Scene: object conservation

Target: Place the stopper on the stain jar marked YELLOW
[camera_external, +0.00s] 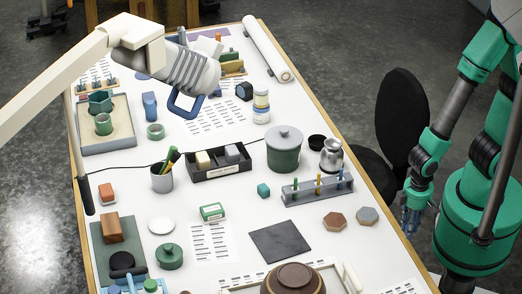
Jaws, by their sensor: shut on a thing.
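My gripper (411,216) hangs at the end of my green arm, off the right side of the table and well apart from the jars. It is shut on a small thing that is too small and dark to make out. I cannot pick out a stopper on the table. Two small pale jars with coloured bands stand close together at the back: one with a yellowish band (261,98) and one with a blue band (262,115). Their lettering is too small to read, so I cannot tell which is marked YELLOW.
A lidded green pot (284,154), a metal jug (332,156) and a tube rack (318,189) stand between my gripper and the small jars. A beige jointed arm with a ribbed grey head (185,75) overhangs the back left. A black chair (402,115) stands beside the table.

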